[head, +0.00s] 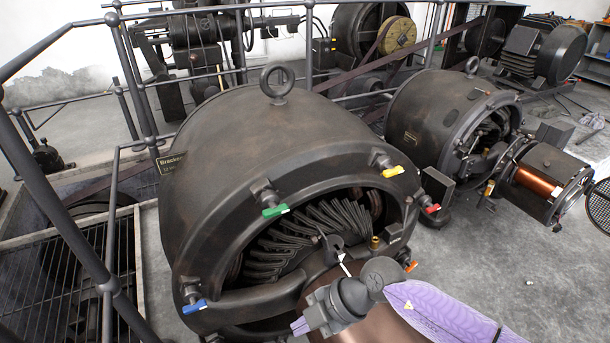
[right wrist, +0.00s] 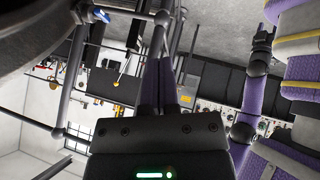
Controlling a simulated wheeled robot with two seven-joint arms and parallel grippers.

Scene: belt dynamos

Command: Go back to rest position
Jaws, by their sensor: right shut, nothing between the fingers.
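My right arm (head: 450,318) reaches in from the lower right in the head view, in front of the large dark dynamo (head: 235,140). Its grey joint (head: 340,302) stands before the copper-brown cylinder at the dynamo's open end. The dynamo's dark rim fills the top left of that view, with a blue-handled fitting (right wrist: 98,14). My left gripper does not show clearly in either view.
The dynamo carries green (head: 275,210), yellow (head: 393,171), red (head: 432,208) and blue (head: 195,306) levers. Metal railings (head: 105,200) run along the left. A second dynamo (head: 440,115) and a copper-wound coil (head: 540,182) stand at right.

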